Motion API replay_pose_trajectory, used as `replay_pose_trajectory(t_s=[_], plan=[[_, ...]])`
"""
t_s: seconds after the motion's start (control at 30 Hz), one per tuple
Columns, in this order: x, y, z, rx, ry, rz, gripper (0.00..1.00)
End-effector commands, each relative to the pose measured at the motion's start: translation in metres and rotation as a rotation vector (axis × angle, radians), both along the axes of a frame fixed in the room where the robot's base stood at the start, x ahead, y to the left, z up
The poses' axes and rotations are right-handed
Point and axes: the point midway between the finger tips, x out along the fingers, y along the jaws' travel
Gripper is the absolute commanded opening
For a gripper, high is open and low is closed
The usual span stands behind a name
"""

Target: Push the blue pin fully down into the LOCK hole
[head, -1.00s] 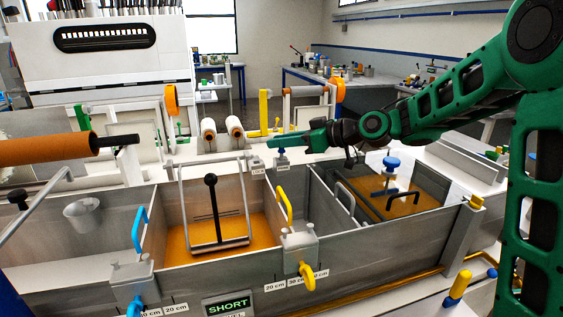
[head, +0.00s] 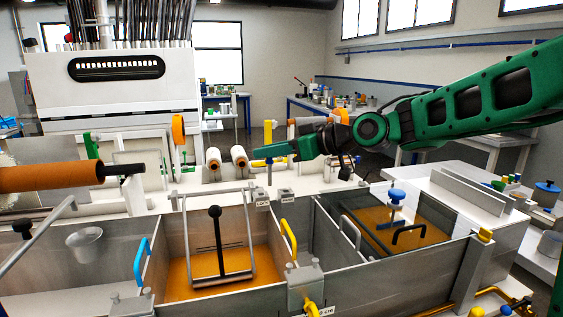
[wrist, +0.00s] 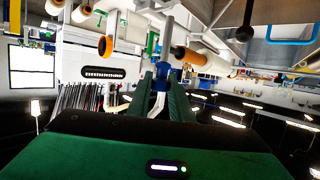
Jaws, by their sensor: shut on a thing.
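My gripper (head: 273,151) is shut on the blue pin and holds it upright above the far wall of the bath. The pin's grey shaft (head: 269,173) hangs below the fingers, its lower end apart from or just over the left of two small grey blocks (head: 261,196). That block's label (head: 264,204) seems to read LOCK, but is very small. The right block (head: 285,192) stands beside it, with no pin seen in it. In the wrist view the pin's blue part (wrist: 162,69) sits between the fingertips. The hole itself is hidden.
A wire frame with a black-knobbed handle (head: 215,212) stands in the orange bath just in front. A yellow post (head: 268,133) and orange-ended rollers (head: 239,156) are behind. A yellow handle (head: 289,238) is on the divider.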

Motion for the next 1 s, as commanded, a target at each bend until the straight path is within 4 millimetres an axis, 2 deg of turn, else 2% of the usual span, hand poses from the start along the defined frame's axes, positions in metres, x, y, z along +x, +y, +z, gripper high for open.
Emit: replay_pose_trajectory(t_s=[0.03,0.2,0.37,0.47,0.6,0.73,1.0], plan=[[-0.009,0.009,0.008,0.0,-0.004,0.003,0.0],[-0.025,0.028,0.022,0.0,-0.002,0.003,0.0],[-0.032,0.037,0.03,-0.001,-0.001,0.0,0.0],[-0.023,0.037,0.032,0.0,0.0,-0.001,0.0],[0.004,0.031,0.033,-0.001,-0.002,-0.001,0.0],[0.022,0.026,0.032,-0.004,-0.006,0.0,0.0],[0.028,0.024,0.031,-0.006,-0.007,0.001,0.0]])
